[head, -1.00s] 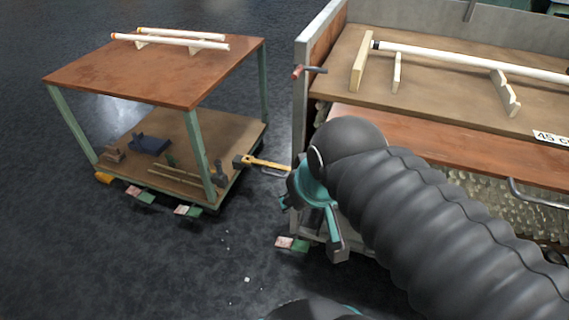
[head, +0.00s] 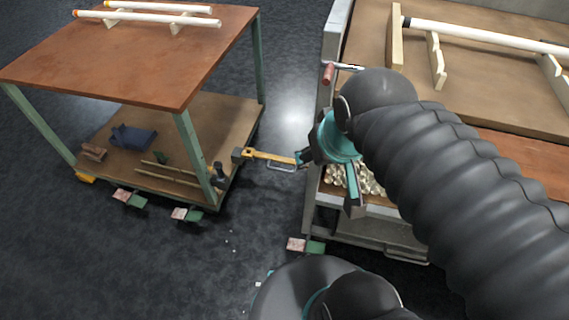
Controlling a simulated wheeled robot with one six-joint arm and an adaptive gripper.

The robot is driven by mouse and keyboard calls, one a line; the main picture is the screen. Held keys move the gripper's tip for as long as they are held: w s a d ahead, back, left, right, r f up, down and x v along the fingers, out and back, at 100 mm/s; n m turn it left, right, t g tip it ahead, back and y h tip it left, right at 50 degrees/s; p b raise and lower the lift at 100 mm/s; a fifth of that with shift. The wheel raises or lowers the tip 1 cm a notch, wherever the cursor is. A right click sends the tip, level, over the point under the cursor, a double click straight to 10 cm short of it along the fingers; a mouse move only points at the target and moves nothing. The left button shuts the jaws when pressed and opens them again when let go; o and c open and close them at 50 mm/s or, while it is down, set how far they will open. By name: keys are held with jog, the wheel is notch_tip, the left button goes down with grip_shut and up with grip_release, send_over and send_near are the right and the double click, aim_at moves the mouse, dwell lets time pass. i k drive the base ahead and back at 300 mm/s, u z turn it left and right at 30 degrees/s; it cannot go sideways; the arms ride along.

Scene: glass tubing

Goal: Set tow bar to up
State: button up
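The tow bar (head: 268,156) is a yellow bar with a grey loop handle. It sticks out to the right from the lower deck of the cart (head: 150,55), roughly level and lowered. My gripper (head: 328,182), teal and dark grey, is at the right of the bar's free end. Its two fingers are spread apart with nothing visible between them. One finger is close to the bar's end in the picture; I cannot tell whether it touches.
A workbench (head: 490,45) with a long white tube (head: 480,33) on wooden supports stands right, beside my arm. A red-handled clamp (head: 328,73) sticks out at its left corner. Dark floor (head: 255,235) is free between cart and bench.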

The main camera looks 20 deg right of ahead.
aim_at(268, 158)
jog(key=u, duration=0.5)
jog(key=k, duration=1.35)
jog(key=z, duration=0.3)
jog(key=i, duration=1)
